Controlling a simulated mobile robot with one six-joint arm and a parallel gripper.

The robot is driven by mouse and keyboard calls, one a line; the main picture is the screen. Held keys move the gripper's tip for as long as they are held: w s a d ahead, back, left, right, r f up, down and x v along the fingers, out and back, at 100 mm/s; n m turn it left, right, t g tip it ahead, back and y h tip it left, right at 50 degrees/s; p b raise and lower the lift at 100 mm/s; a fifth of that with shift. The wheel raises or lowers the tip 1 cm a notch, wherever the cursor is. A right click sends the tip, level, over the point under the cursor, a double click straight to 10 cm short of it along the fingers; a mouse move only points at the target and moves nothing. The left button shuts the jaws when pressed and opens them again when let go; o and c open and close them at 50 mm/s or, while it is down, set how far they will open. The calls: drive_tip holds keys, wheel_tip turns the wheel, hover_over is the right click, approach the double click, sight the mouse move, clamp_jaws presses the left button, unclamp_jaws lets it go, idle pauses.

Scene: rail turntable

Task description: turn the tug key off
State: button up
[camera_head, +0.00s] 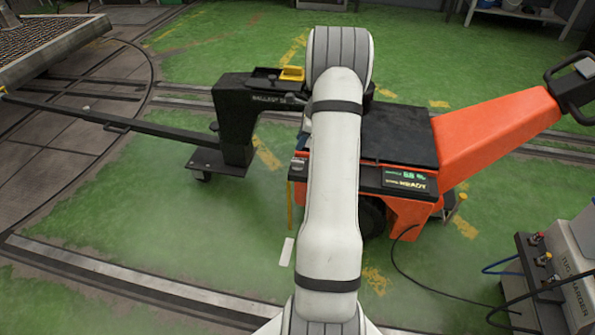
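The orange tug (490,135) stands right of centre, with a black top (395,135) and a tiller handle at the upper right. Its display (405,180) is lit, with a green figure that looks like a percentage and the yellow word READY. A small silver and red part (299,163) shows at the left end of the tug's front panel. I cannot tell whether it is the key. My white arm rises through the middle and covers part of the tug and its panel. My gripper is hidden and cannot be made out.
A black ballast unit (236,125) on a castered foot stands left of the tug, with a long dark bar (110,124) reaching left to the turntable. The tug charger (575,265) stands at the lower right, and a black cable runs to the tug. Green floor lies clear at the lower left.

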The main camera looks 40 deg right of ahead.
sight(297, 161)
drive_tip(key=shift+m, duration=0.7)
drive_tip(key=f+b, duration=0.1)
drive_tip(key=f, duration=0.2)
drive_tip(key=w+f+b, duration=0.1)
drive_tip(key=f, duration=0.3)
drive_tip(key=w+f+b, duration=0.1)
drive_tip(key=f, duration=0.3)
drive_tip(key=shift+d+b, duration=0.3)
drive_tip(key=shift+d, duration=0.05)
clamp_jaws()
drive_tip(key=shift+a+f, duration=0.1)
drive_tip(key=shift+a, duration=0.15)
drive_tip(key=shift+d, duration=0.15)
